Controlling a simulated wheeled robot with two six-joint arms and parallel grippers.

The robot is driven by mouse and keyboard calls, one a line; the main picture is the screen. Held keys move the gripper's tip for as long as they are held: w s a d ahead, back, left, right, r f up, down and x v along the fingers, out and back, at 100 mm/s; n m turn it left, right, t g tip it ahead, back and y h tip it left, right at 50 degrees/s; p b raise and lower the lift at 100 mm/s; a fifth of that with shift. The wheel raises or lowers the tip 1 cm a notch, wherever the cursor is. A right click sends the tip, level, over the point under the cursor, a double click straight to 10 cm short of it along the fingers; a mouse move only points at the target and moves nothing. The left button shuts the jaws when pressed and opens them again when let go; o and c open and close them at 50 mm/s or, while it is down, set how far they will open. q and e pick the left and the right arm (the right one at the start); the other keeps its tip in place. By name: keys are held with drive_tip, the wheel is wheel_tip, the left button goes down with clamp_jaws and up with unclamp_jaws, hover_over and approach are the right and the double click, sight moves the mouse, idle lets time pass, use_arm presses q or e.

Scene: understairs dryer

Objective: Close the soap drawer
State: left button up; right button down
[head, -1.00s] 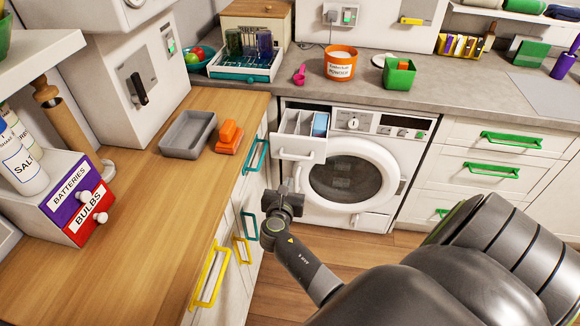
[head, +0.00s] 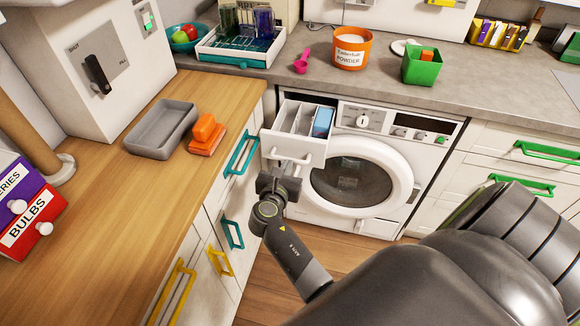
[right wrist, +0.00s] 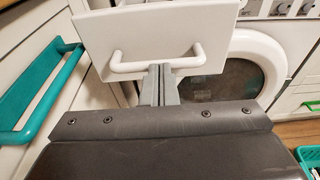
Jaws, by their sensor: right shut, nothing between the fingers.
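The white soap drawer (head: 297,146) sticks out open from the upper left of the white washing machine (head: 408,168). Its compartments show from above, with a blue item in the right one. Its front panel with a white bar handle faces me; the handle also shows in the right wrist view (right wrist: 155,64). My right gripper (head: 287,168) is shut and empty, with its fingertips just at the drawer front by the handle. In the right wrist view the closed fingers (right wrist: 158,75) point at the handle's middle; I cannot tell whether they touch it. My left gripper is out of view.
A wooden counter (head: 130,240) with a grey tray (head: 163,130) and orange sponge-like blocks (head: 206,136) lies at left. Teal (head: 241,150) and yellow (head: 178,292) handles jut from the cabinets below. An orange powder tub (head: 350,48) stands on the grey worktop.

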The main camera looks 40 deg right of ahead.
sight(293, 149)
idle(0.3)
drive_tip(key=x, duration=0.3)
drive_tip(key=r+x, duration=0.1)
drive_tip(key=x, duration=0.1)
drive_tip(key=r+p+x, duration=0.1)
drive_tip(key=x, duration=0.2)
drive_tip(key=shift+w+d+f, duration=0.1)
drive_tip(key=shift+w+d, duration=0.25)
drive_tip(key=shift+d, duration=0.1)
drive_tip(key=x, duration=0.3)
drive_tip(key=r+b+x, duration=0.1)
drive_tip(key=x, duration=0.3)
drive_tip(key=b+x, duration=0.1)
drive_tip(key=x, duration=0.2)
drive_tip(key=shift+w+d+r, duration=0.2)
drive_tip(key=shift+d, duration=0.1)
drive_tip(key=shift+w+d, duration=0.25)
drive_tip(key=shift+r, duration=0.35)
